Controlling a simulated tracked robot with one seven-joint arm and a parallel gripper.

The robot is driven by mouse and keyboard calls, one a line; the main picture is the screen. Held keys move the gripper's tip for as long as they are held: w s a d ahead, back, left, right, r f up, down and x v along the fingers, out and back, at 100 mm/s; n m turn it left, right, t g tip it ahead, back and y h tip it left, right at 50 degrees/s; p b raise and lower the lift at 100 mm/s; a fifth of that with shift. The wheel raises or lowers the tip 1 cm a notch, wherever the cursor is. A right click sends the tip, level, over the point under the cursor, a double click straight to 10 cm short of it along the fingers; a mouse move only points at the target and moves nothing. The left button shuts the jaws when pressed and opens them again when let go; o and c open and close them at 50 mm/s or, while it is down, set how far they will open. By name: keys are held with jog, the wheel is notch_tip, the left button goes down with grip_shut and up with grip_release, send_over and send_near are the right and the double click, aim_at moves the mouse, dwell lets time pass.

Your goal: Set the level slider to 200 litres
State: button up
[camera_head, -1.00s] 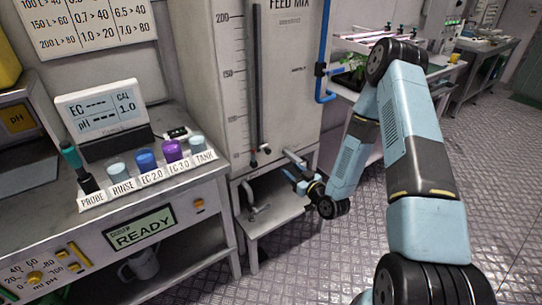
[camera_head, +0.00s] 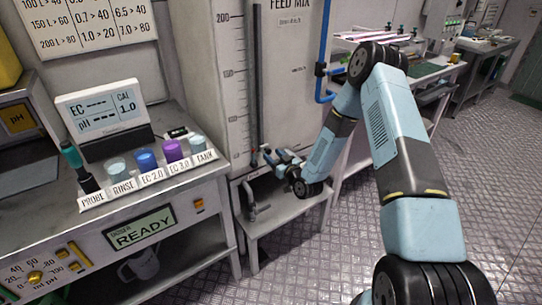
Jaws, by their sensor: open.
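The feed mix tank (camera_head: 290,70) stands at the centre with a printed scale, 200 near the top and 150 below it. A dark vertical slider track (camera_head: 258,80) runs up its front beside the scale. A small red and dark piece (camera_head: 253,161), possibly the slider handle, sits at the track's low end, near the bottom of the scale. My gripper (camera_head: 269,155) is open at the track's low end, just right of that piece. The fingers partly hide this area, and I cannot tell whether they touch or surround the handle.
A low shelf (camera_head: 280,212) stands under the tank, below my gripper. A blue pipe (camera_head: 322,60) runs down the tank's right side. At left is a bench with a meter (camera_head: 105,108), several labelled cups and a panel reading READY (camera_head: 140,228). Floor is clear at right.

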jog(key=shift+x, duration=0.8)
grip_shut()
